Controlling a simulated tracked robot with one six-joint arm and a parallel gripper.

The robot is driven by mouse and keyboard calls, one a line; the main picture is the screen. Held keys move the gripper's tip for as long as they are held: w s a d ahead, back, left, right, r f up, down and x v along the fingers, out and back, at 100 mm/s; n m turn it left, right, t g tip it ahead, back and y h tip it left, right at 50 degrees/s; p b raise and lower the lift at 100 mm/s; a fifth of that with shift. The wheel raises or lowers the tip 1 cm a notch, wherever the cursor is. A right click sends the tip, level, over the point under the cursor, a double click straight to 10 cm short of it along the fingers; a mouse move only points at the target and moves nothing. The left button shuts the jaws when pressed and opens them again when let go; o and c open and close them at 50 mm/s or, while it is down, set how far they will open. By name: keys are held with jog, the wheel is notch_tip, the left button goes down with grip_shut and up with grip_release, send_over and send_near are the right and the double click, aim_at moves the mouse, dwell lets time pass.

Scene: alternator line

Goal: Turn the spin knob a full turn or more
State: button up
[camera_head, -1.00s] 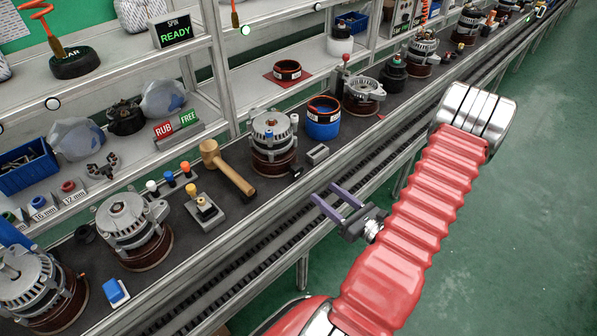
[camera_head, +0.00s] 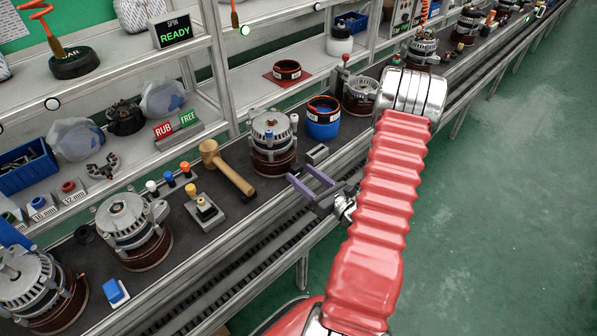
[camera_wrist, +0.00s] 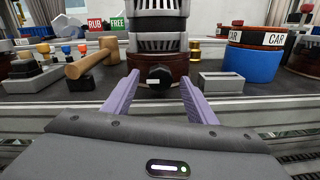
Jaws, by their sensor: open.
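The spin knob appears to be the black knob (camera_wrist: 160,75) low on the front of an alternator, with a small white mark on its face. The alternator (camera_head: 271,127) has a silver body over a copper-brown base and stands on the dark bench; its lower part fills the middle of the wrist view (camera_wrist: 158,35). My gripper (camera_head: 298,172) is open, its two purple fingers pointing at the alternator's base. In the wrist view the fingers (camera_wrist: 160,84) lie left and right of the knob, with gaps visible on both sides. In the head view the fingers largely hide the knob.
A grey block (camera_wrist: 225,82) sits right of the knob, and a blue pot (camera_head: 323,130) is behind it. A wooden mallet (camera_head: 228,168) lies to the left. A metal rail (camera_head: 250,222) runs along the bench front.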

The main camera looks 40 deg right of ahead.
jog(key=shift+w, duration=1.3)
jog(key=shift+c, duration=0.7)
jog(key=c, duration=0.9)
